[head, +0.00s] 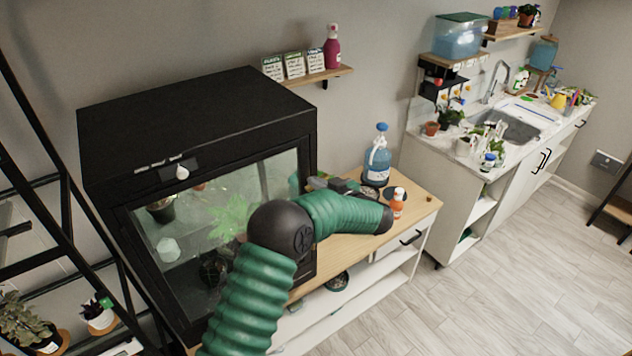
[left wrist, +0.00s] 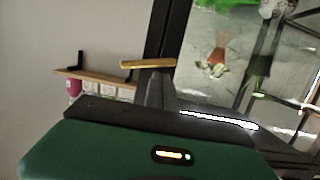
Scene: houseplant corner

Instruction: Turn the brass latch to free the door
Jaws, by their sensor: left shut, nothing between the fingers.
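The brass latch (left wrist: 148,64) shows in the left wrist view as a short bar lying crosswise, right at the tips of my left gripper's fingers (left wrist: 154,86). The fingers are shut with nothing between them; I cannot tell whether they touch the latch. In the head view my left gripper (head: 318,184) is at the right edge of the black cabinet (head: 200,120), and the latch is hidden there. The glass door (head: 180,225) appears closed, with plants behind it; my green arm covers part of it. My right gripper is not in view.
A blue spray jug (head: 378,160) and a small orange bottle (head: 397,204) stand on the wooden bench (head: 415,190) right of the cabinet, close to my arm. A wall shelf (head: 318,76) holds packets and a pink bottle. A black rack (head: 50,150) stands at left.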

